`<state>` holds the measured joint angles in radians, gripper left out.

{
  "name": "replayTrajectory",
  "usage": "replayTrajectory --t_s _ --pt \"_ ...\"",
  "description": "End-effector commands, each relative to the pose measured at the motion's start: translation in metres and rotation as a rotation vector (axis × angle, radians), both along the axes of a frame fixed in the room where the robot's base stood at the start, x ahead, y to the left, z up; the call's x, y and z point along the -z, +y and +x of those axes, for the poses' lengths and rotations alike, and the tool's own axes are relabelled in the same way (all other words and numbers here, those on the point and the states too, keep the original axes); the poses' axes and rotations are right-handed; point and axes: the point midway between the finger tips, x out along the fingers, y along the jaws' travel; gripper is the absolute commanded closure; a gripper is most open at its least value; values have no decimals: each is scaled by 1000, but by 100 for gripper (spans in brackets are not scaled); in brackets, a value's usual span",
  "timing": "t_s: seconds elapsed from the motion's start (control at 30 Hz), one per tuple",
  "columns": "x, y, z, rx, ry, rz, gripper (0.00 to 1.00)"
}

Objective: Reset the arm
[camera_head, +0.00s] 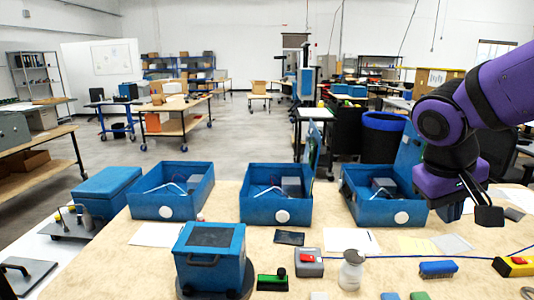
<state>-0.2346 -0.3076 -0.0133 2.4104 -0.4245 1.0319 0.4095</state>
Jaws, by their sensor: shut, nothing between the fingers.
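My gripper (487,212) hangs at the right side of the view, at the end of my purple and black arm. It is shut and empty, above the right part of the table and just right of the right-hand open blue box. It touches nothing that I can see. Part of my arm leaves the view at the right edge.
Three open blue boxes (278,208) stand in a row at the back of the wooden table. A closed blue analyser (211,257) stands at the front.

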Motion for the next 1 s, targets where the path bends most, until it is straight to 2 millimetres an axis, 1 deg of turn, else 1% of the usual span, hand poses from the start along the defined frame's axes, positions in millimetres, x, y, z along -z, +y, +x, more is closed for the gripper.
replayTrajectory --t_s 0.03,0.1,0.3,0.4,0.5,0.7,1.0 --pt "-7 -3 -10 7 -27 38 100" --pt "-14 -5 -23 4 -60 91 100" --pt "-32 -5 -58 -10 -178 226 100" --pt "-39 -4 -72 -21 -239 277 100" --pt "-44 -2 -82 -32 -289 311 100" --pt "-49 0 -91 -45 -337 342 100" --pt "-49 0 -92 -47 -339 343 100"
